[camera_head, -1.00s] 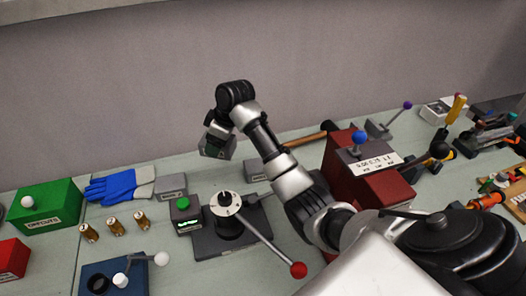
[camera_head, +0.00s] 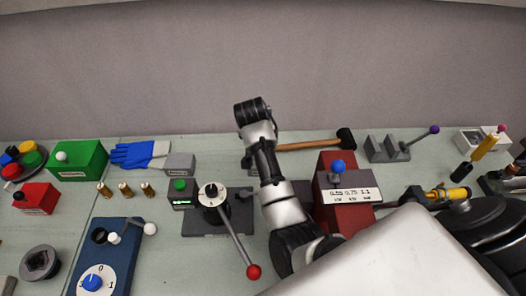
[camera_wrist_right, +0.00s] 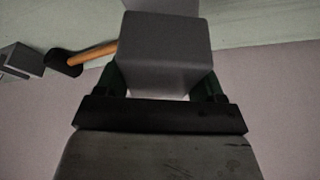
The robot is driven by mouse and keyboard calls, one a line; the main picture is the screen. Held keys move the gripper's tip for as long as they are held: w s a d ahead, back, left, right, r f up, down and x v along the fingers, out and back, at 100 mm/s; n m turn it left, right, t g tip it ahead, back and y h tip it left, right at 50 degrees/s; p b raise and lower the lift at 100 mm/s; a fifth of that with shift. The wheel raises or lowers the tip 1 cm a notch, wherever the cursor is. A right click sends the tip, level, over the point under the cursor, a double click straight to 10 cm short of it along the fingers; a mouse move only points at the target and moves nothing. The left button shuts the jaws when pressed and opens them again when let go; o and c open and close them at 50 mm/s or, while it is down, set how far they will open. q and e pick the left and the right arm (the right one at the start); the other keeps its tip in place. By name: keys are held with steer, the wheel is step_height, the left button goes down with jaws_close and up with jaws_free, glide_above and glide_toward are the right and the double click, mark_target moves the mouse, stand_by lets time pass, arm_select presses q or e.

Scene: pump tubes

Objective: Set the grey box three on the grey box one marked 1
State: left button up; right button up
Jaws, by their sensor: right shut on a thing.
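In the right wrist view a plain grey box (camera_wrist_right: 165,62) sits between the two dark green fingers of my right gripper (camera_wrist_right: 164,88), which is shut on it. Another grey surface (camera_wrist_right: 160,5) shows just beyond it at the top edge; whether they touch I cannot tell. In the head view my right arm reaches to the back middle of the table and hides its own fingers. A grey box (camera_head: 180,163) stands left of it, beside the gloves. Part of a grey block (camera_head: 247,164) shows at the arm's left side. No number is readable. My left gripper is out of view.
A hammer (camera_head: 310,146) lies right of my wrist. A dark base with a lever and red knob (camera_head: 253,271) stands in front, beside a green-button box (camera_head: 180,190). A red box with a blue knob (camera_head: 345,205) is close right of my arm. Blue gloves (camera_head: 138,154) lie left.

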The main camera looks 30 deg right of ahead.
steer(key=shift+d+f+p, duration=0.1)
steer(key=shift+f+p, duration=0.2)
steer(key=shift+f, duration=2.5)
steer(key=shift+f, duration=0.15)
steer(key=o, duration=1)
